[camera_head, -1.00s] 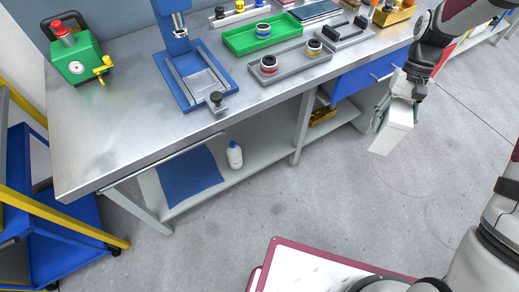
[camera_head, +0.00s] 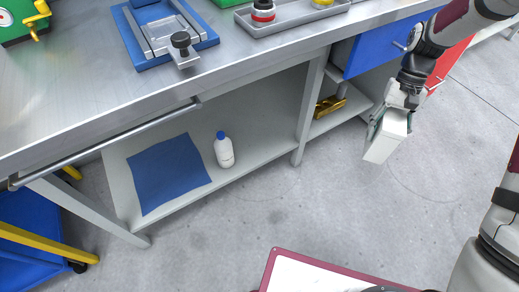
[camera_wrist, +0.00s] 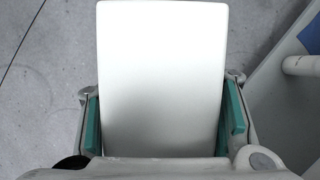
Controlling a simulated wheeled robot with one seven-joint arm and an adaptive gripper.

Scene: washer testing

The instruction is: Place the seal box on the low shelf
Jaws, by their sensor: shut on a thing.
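The seal box (camera_head: 386,140) is a plain white box held in my gripper (camera_head: 391,118), out over the floor to the right of the low shelf. In the wrist view the white box (camera_wrist: 163,75) fills the middle, between the green-padded fingers of my gripper (camera_wrist: 163,125). The low shelf (camera_head: 250,135) is a grey board under the workbench. A blue mat (camera_head: 167,172) lies flat on its left part. A white bottle with a blue cap (camera_head: 224,152) stands just right of the mat.
The metal workbench top (camera_head: 90,100) overhangs the shelf. A bench leg (camera_head: 308,110) stands at the shelf's right part, with a brass-coloured item (camera_head: 329,105) beyond it. Bare shelf lies right of the bottle. A blue cart (camera_head: 35,215) stands at the left. Open floor lies in front.

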